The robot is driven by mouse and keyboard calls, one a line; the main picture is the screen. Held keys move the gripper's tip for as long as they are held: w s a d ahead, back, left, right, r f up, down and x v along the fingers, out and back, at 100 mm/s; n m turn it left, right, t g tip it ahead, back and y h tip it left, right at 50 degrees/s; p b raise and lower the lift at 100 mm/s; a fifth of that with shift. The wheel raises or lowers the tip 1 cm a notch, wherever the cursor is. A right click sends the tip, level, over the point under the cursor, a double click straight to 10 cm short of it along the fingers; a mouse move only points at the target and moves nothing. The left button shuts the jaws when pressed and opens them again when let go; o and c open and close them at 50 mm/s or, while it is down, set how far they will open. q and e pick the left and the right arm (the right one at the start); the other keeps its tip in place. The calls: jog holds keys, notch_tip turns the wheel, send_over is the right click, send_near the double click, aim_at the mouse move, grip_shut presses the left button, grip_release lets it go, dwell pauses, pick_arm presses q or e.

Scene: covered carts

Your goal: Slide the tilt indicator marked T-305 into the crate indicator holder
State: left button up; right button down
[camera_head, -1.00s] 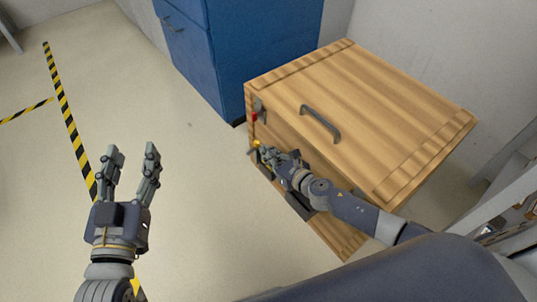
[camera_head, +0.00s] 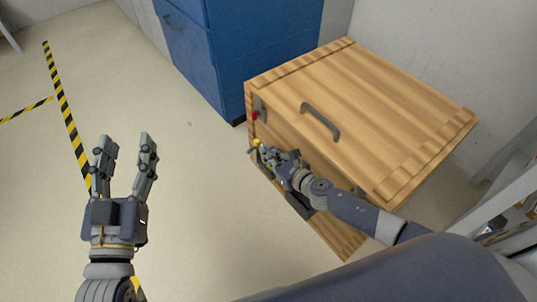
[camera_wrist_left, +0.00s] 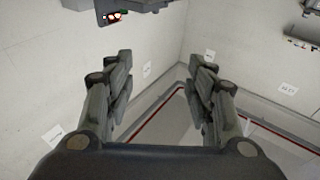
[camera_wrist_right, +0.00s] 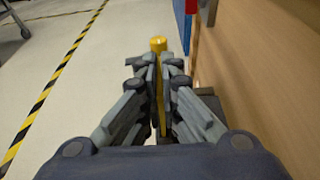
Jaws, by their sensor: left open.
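My right gripper (camera_head: 265,152) is shut on a slim yellow piece, which looks like the tilt indicator (camera_wrist_right: 158,45). Its round yellow end sticks out beyond the fingertips, and a yellow strip shows between the fingers in the right wrist view. No marking T-305 is readable. The gripper is close to the front side of the wooden crate (camera_head: 385,110). A dark bracket (camera_head: 299,206) on that side is partly hidden by my right arm; I cannot tell whether it is the indicator holder. My left gripper (camera_head: 123,142) is open and empty over the floor at left.
A grey plate with a red piece (camera_head: 256,114) sits near the crate's upper left corner. A dark handle (camera_head: 320,121) is on the lid. A blue cabinet (camera_head: 250,50) stands behind. The floor at left is clear, with yellow-black tape (camera_head: 68,110).

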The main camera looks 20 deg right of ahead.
jog(key=shift+f+b, duration=0.35)
jog(key=shift+f, duration=0.05)
jog(key=shift+f+b, duration=0.7)
pick_arm(q)
jog(key=s+r+t+h, duration=0.2)
jog(key=s+r+t, duration=0.3)
jog(key=r, duration=0.4)
jog(key=shift+r+t, duration=0.35)
jog(key=shift+t, duration=0.25)
pick_arm(e)
jog(key=shift+f, duration=0.2)
dwell(1.6)
pick_arm(q)
jog(key=shift+s+r, duration=0.15)
jog(key=shift+s, duration=0.2)
